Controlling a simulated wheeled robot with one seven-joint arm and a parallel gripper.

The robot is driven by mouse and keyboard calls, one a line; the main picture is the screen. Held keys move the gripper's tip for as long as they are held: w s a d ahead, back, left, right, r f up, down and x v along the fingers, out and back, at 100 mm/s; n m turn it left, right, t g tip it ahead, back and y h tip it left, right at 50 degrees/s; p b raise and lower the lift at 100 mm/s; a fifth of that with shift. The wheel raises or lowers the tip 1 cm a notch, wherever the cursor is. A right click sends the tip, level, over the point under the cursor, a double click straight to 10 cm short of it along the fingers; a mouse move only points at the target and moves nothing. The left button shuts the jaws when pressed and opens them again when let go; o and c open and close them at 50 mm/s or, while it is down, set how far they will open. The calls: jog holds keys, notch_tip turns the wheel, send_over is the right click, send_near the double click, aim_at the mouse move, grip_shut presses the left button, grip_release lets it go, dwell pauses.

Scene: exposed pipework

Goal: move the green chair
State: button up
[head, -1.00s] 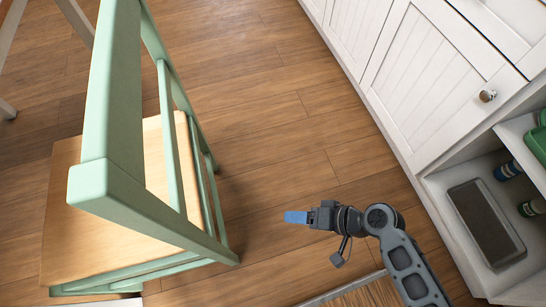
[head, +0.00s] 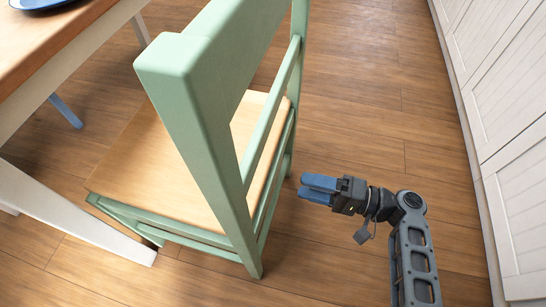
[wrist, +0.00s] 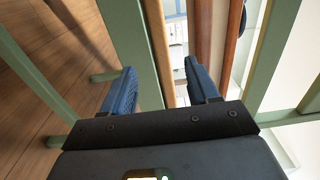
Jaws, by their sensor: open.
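The green chair (head: 205,105) stands upright in the middle-left of the head view, with a pale green frame and a light wood seat (head: 165,165). Its tall back is nearest to me. My gripper (head: 318,188) is to the right of the chair back, open and empty, its blue fingers pointing left toward the frame. In the wrist view, green chair bars (wrist: 130,40) cross in front of and around the open gripper (wrist: 162,85). One bar shows between the fingers; I cannot tell its exact distance. No grip on the chair is visible.
A wooden-topped table (head: 70,50) with white legs stands at the left, close to the chair, with a blue plate (head: 38,3) on it. White cabinets (head: 510,140) line the right side.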

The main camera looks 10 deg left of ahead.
aim_at(262, 176)
jog(key=a, duration=0.4)
jog(key=a+b, duration=0.1)
jog(key=a, duration=0.6)
jog(key=shift+w+a, duration=0.3)
jog(key=shift+a, duration=0.1)
jog(key=shift+c, duration=0.2)
grip_shut()
dwell(0.5)
